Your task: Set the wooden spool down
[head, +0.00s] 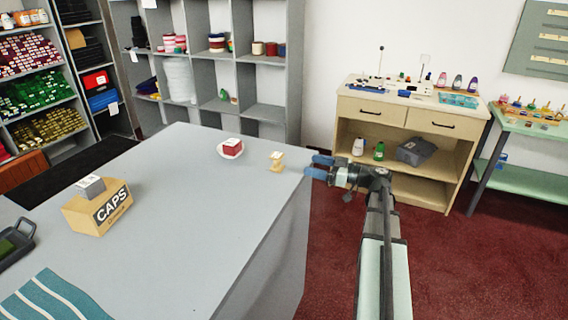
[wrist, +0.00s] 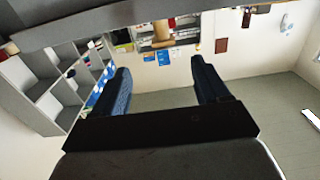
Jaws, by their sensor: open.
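The wooden spool (head: 277,162) stands upright on the grey counter (head: 190,215), close to its right edge. My gripper (head: 318,166) is just right of the spool, at the counter's edge, with its blue fingers pointing left toward it. A gap shows between the fingertips and the spool. In the wrist view the two dark blue fingers (wrist: 160,75) are spread wide with nothing between them.
A CAPS box (head: 88,217) with a grey block, a striped cloth (head: 52,296) and a dark tray (head: 14,250) are farther left. The counter's middle is clear. Shelves stand behind.

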